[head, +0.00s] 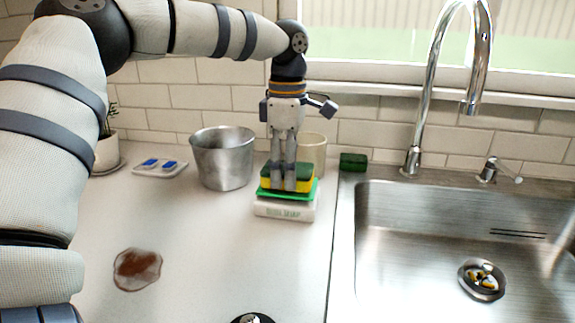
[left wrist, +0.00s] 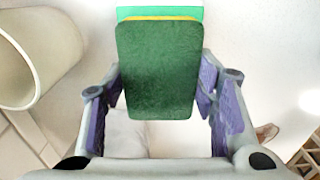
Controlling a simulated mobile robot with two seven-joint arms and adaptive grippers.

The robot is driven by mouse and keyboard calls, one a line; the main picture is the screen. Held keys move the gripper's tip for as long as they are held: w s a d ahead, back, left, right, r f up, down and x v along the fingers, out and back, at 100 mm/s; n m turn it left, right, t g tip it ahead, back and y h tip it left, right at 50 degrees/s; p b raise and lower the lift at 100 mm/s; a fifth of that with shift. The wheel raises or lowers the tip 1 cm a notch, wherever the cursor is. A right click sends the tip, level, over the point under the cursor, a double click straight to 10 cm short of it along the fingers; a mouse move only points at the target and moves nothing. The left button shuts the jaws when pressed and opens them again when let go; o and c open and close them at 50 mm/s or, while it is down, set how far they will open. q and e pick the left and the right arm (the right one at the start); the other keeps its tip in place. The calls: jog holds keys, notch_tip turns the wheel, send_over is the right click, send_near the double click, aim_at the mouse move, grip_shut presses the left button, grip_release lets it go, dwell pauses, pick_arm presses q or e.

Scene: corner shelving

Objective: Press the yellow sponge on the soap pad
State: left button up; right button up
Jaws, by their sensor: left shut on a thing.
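The yellow sponge (head: 304,184) has a dark green top layer. My left gripper (head: 290,187) points straight down with its fingers shut on the sponge's sides. The sponge lies flat just over a bright green soap pad (head: 313,192) on a white, lettered block (head: 285,211). They look in contact, but the fingers hide part of the join. In the left wrist view, the sponge's dark green face (left wrist: 160,70) sits between the fingers, with a thin yellow edge above it and the pale green pad (left wrist: 190,13) behind. My right gripper is not in view.
A metal pot (head: 223,158) stands left of the sponge, and a cream cup (head: 313,154) stands close behind it. A dark green block (head: 353,162) lies near the sink (head: 420,235). A brown spill (head: 137,269) marks the front counter. Clear counter lies between the spill and the block.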

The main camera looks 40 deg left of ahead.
pick_arm(q)
jog(key=shift+f, duration=0.95)
dwell(1.8)
jog(key=shift+r, duration=0.1)
jog(key=shift+r, duration=3.45)
